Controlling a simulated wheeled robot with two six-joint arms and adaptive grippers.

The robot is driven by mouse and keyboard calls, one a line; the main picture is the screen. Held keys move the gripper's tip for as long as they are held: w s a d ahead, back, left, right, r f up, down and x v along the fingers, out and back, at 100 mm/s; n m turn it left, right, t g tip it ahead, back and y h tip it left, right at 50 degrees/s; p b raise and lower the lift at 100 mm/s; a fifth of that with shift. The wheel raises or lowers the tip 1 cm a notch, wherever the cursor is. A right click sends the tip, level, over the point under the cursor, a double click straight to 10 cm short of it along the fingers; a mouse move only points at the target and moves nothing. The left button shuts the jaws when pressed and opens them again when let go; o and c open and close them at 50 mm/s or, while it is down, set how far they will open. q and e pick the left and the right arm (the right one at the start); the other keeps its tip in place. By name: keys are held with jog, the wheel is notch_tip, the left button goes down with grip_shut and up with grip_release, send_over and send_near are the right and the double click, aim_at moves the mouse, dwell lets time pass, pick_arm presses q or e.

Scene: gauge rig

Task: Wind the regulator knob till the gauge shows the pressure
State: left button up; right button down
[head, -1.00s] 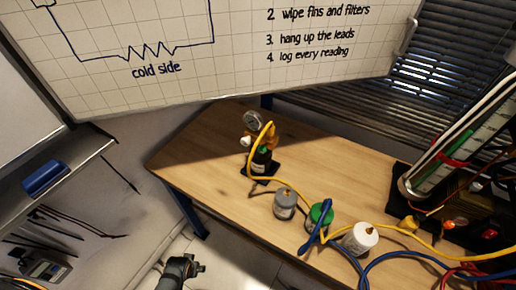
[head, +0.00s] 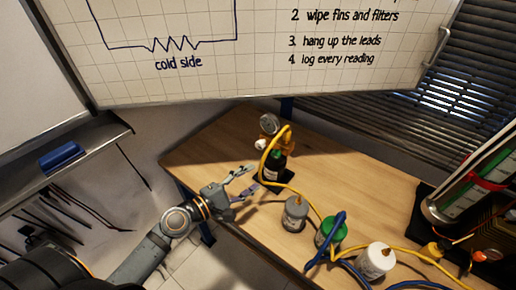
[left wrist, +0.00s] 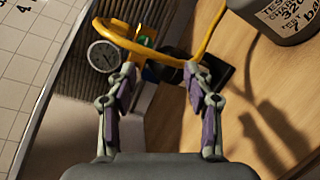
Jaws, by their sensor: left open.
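The round gauge (head: 268,124) sits on top of the brass-coloured regulator (head: 272,140) at the back left of the wooden table. A white round part, probably the knob (head: 261,145), sticks out on its left. A dark bottle with a green band (head: 275,166) stands below on a black base. My left gripper (head: 252,178) is open and empty, in front and left of the bottle. In the wrist view its fingers (left wrist: 160,72) frame the regulator's base area. My right gripper is not in view.
A yellow hose (head: 290,186) loops over the regulator and runs right. A grey canister (head: 294,213), a green one (head: 331,231) and a white one (head: 376,260) stand along the table. A whiteboard (head: 250,70) hangs behind. Bare table (head: 340,170) lies right of the bottle.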

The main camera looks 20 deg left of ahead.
aim_at(258, 147)
pick_arm(q)
jog(key=w+a+r+n+t+y, duration=0.1)
jog(key=w+a+n+t+y, duration=0.15)
jog(key=a+n, duration=0.35)
jog(key=shift+n, duration=0.6)
jog(key=p+x, duration=0.2)
jog(key=x, duration=0.3)
jog(key=d+p+x, duration=0.1)
jog(key=p+x, duration=0.2)
jog(key=x, duration=0.2)
jog(key=shift+w+d+r, duration=0.1)
jog(key=shift+w+d, duration=0.05)
jog(key=shift+d, duration=0.05)
grip_shut()
